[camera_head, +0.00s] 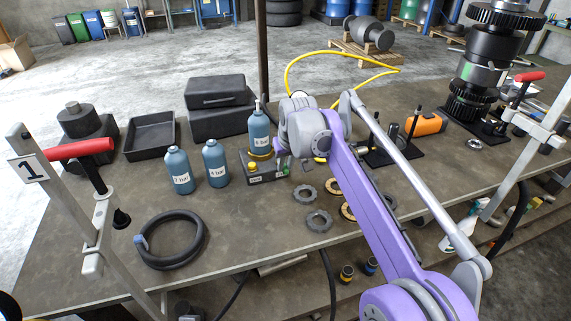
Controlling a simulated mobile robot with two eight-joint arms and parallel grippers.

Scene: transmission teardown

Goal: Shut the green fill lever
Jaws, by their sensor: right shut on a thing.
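A dark grey fill station (263,178) stands mid-table, with a yellow knob (252,166) and a small label on its front. A blue bottle (259,135) marked 8 bar stands upright on it, with a yellow ring at its foot. A bit of green, the fill lever (285,170), shows at the station's right end. My right gripper (283,156) is at that end, shut on the lever. My wrist hides most of the fingers and the lever, so its angle cannot be told. My left gripper is not in view.
Two blue bottles (178,171) (216,162) stand left of the station. Black cases (218,92) and a tray (150,137) lie behind. Gear rings (319,220) lie right of it. A coiled black hose (170,240) lies front left. A yellow hose (318,53) arches behind my wrist.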

